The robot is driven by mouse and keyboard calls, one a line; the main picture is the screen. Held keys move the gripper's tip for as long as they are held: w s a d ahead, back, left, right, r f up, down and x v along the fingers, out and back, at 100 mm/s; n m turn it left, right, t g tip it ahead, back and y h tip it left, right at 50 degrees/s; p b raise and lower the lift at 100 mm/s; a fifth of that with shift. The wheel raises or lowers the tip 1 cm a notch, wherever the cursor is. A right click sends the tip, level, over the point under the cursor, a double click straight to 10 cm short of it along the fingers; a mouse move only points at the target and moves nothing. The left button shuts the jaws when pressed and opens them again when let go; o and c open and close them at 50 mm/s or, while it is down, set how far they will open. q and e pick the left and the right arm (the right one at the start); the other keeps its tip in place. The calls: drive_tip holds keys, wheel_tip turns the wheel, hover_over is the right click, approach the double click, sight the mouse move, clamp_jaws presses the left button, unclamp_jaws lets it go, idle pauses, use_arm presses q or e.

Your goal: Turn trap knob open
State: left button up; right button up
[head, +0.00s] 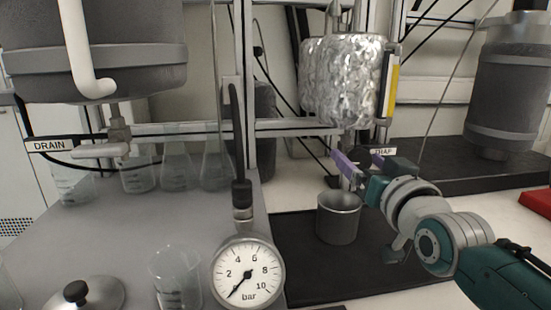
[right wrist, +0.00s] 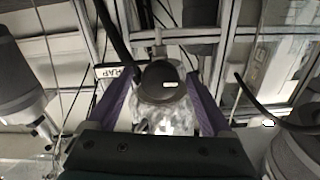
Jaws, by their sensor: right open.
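The trap is a foil-wrapped vessel (head: 343,80) hanging at the upper right of the head view, with a TRAP label (head: 383,152) below it. My right gripper (head: 354,154) is open just under the vessel, its purple fingers apart. The fingers and hand cover most of the valve area there, so I cannot make out the knob clearly in the head view. In the right wrist view a dark round part with a small pale bar (right wrist: 170,84) lies between the open fingers (right wrist: 160,85), beside foil (right wrist: 165,122). I cannot tell whether the fingers touch it. My left gripper is out of view.
A grey metal cup (head: 339,220) stands on a black mat (head: 290,262) below my right gripper. A pressure gauge (head: 248,274) and glass beakers (head: 174,278) stand to the left. A DRAIN label (head: 49,145) hangs under the large vessel (head: 130,65). A dark cylinder (head: 512,95) stands at right.

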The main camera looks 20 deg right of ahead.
drive_tip(key=shift+c, duration=0.3)
clamp_jaws()
idle(0.5)
drive_tip(key=shift+n, duration=0.3)
drive_tip(key=n, duration=0.2)
drive_tip(key=shift+n+p, duration=0.3)
drive_tip(key=shift+p, duration=0.1)
drive_tip(key=n, duration=0.4)
drive_tip(key=shift+n, duration=0.3)
drive_tip(key=n, duration=0.4)
drive_tip(key=shift+a+f+n+b, duration=0.1)
drive_tip(key=shift+n+b, duration=0.2)
drive_tip(key=n+b, duration=0.1)
drive_tip(key=n, duration=0.4)
drive_tip(key=shift+n, duration=0.4)
